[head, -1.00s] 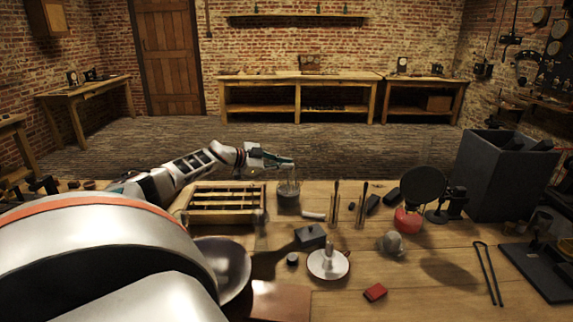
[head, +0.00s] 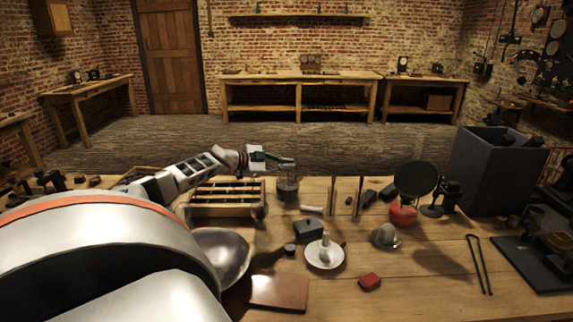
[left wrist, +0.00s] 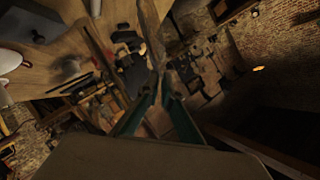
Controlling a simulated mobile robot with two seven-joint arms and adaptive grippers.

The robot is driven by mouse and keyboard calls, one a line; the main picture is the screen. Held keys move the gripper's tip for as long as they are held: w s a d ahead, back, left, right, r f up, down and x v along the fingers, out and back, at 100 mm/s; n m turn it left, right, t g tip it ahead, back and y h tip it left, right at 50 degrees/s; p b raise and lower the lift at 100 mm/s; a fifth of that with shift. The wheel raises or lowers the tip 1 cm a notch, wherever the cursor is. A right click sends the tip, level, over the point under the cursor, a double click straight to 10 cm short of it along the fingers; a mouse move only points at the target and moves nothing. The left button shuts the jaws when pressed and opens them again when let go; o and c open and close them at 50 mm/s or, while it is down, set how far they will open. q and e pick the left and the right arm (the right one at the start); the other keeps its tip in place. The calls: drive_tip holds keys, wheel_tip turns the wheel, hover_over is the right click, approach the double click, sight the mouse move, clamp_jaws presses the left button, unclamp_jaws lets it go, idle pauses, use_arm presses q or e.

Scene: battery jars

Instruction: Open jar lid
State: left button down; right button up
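A glass jar (head: 288,187) stands upright on the workbench, just right of the wooden rack, with dark content in its lower part. My left gripper (head: 286,161) is at the jar's top, its fingers pointing right across the rim. Lid and fingertips blend together here, so I cannot tell whether they touch. In the left wrist view, the green-based fingers (left wrist: 158,78) run close together toward their tips. The view is dark, and I cannot tell whether anything is between them. My right gripper is not in view.
The slatted wooden rack (head: 228,212) lies left of the jar. A dark box (head: 308,229), white dish (head: 325,257), metal bowl (head: 222,254) and red block (head: 370,281) lie nearer. Thin upright rods (head: 345,193) stand to the right. The front right bench has some clear wood.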

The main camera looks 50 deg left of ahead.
use_arm(q)
drive_tip(key=shift+f, duration=0.25)
drive_tip(key=c, duration=2.4)
unclamp_jaws()
drive_tip(key=shift+o, duration=0.6)
drive_tip(key=shift+r, duration=0.1)
drive_tip(key=v, duration=1.1)
drive_tip(key=shift+s+a, duration=0.15)
drive_tip(key=shift+s, duration=0.25)
